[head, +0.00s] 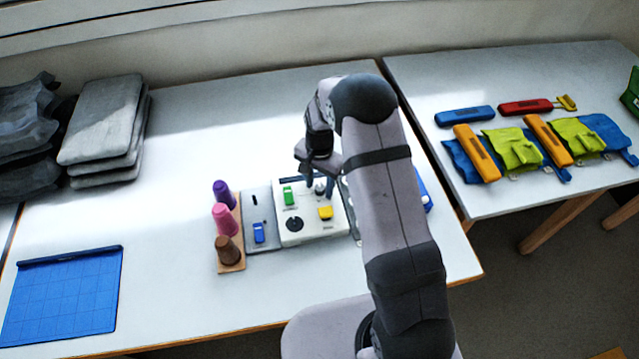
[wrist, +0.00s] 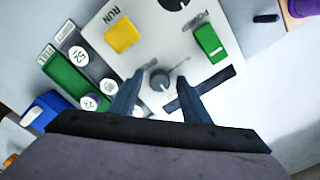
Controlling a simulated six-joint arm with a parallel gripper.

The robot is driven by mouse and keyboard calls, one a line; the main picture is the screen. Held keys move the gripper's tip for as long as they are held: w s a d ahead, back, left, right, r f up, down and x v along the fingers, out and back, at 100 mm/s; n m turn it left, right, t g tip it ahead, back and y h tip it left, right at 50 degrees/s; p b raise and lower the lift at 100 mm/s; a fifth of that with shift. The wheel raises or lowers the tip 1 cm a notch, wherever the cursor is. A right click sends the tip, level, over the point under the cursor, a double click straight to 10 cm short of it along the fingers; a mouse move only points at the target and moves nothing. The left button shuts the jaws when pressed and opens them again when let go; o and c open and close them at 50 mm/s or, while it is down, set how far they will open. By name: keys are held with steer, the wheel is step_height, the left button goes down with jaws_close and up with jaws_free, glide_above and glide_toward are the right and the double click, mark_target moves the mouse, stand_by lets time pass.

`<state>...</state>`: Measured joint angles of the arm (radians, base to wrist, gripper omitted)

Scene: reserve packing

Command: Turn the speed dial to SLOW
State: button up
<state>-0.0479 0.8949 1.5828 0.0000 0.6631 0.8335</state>
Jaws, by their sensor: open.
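The white control panel (head: 310,233) lies on the left table and also fills much of the wrist view (wrist: 165,40). A small grey knob (wrist: 160,81) with a pale pointer mark sits near its edge; I take it as the speed dial. No SLOW label is readable. My gripper (head: 319,190) is low over the panel's back part. In the wrist view my gripper (wrist: 160,77) is open, its two fingers on either side of the knob with small gaps visible. Whether the fingers touch the panel cannot be told.
The panel carries a green POWER switch (wrist: 211,43), a yellow RUN button (wrist: 122,36) and a black disc (head: 294,224). Purple, pink and brown cones (head: 225,220) stand left of it. A blue mat (head: 63,295) lies at front left. The table's middle left is clear.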

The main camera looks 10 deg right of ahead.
steer(key=c, duration=1)
steer(key=shift+c, duration=0.2)
steer(key=shift+n, duration=0.3)
steer(key=n+b, duration=0.1)
steer(key=n, duration=0.2)
steer(key=shift+n, duration=0.3)
steer(key=n+b, duration=0.1)
steer(key=n, duration=0.3)
steer(key=shift+n, duration=0.3)
steer(key=n+b, duration=0.1)
steer(key=n, duration=0.3)
steer(key=shift+d, duration=0.1)
steer(key=n, duration=0.5)
steer(key=shift+b, duration=0.4)
